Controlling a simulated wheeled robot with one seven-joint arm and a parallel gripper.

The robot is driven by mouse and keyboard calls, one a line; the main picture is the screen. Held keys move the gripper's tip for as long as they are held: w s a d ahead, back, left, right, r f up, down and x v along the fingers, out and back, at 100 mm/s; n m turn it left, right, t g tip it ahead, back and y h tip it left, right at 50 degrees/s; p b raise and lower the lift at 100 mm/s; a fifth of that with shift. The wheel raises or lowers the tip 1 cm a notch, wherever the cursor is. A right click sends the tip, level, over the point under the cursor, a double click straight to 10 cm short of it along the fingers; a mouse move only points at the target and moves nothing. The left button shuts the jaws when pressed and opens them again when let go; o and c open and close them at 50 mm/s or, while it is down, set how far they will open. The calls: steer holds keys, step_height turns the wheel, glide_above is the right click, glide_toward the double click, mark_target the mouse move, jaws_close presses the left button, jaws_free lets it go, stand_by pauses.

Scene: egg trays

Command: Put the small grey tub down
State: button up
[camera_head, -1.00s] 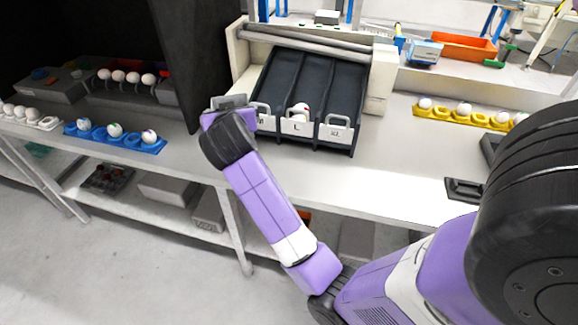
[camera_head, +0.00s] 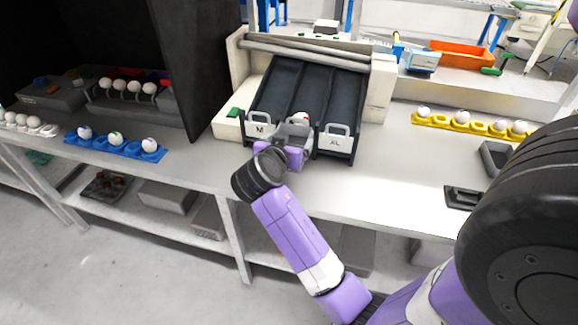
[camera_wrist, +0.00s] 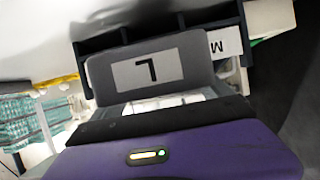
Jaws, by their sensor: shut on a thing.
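My gripper (camera_head: 293,136) is low in front of the egg sorter's middle lane, the one labelled L. I cannot tell whether the tub touches the plate or the table.
The lanes marked M (camera_head: 260,130) and XL (camera_head: 334,141) flank it. A white egg with red (camera_head: 301,117) shows behind my gripper. A blue egg tray (camera_head: 98,145) is left, a yellow one (camera_head: 455,124) right.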

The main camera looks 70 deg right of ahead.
mark_target(289, 176)
step_height(289, 176, down, 9)
stand_by(0.4)
steer(key=shift+f, duration=0.2)
steer(key=o, duration=1.2)
steer(key=shift+r, duration=0.1)
